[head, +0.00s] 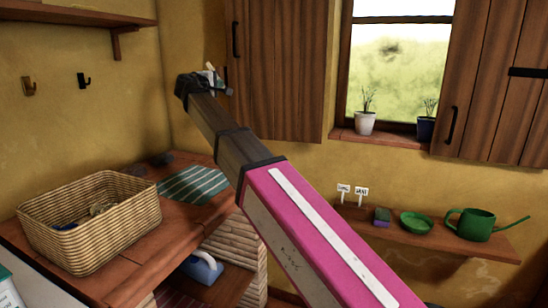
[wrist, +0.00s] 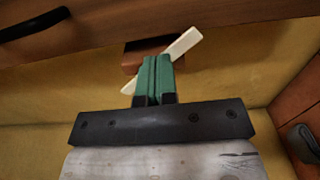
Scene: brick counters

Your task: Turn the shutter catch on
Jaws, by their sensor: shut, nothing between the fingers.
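The shutter catch is a cream lever (wrist: 183,44) on a brown block (wrist: 140,55), slanting from lower left to upper right in the wrist view. My gripper (wrist: 157,62) has green fingers pressed together with nothing between them. The fingers cross in front of the lever's middle and hide that part; I cannot tell whether they touch it. The shutter's wood (wrist: 100,30) spans the top of the wrist view.
Black handles (wrist: 35,22) sit on the shutters, including the right shutter (head: 490,90). Potted plants (head: 365,122) stand on the window sill. A wicker basket (head: 75,245) is on the left counter. A shelf (head: 430,236) holds a green watering can (head: 472,224).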

